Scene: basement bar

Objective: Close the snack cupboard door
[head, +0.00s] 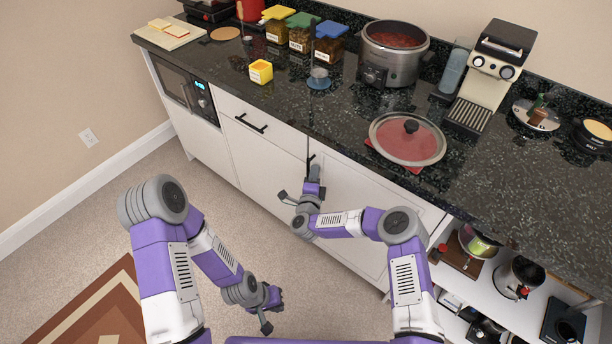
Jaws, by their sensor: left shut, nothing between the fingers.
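The white cupboard door (365,205) is under the dark counter, right of the drawer front. It looks flush or nearly flush with the cabinet front; I cannot tell whether a small gap is left at its left edge. Its dark handle (311,160) is at the upper left of the door. My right gripper (314,174) is at the handle, pointing toward the cabinet; contact and the state of its fingers are unclear. My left gripper (276,298) is shut and empty, low over the carpet and away from the door.
The counter (345,115) holds a slow cooker (393,55), a lid (408,138), a coffee machine (490,75) and several jars. A drawer (255,128) and microwave (185,90) are to the left. Open shelves (455,275) with appliances are at the right.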

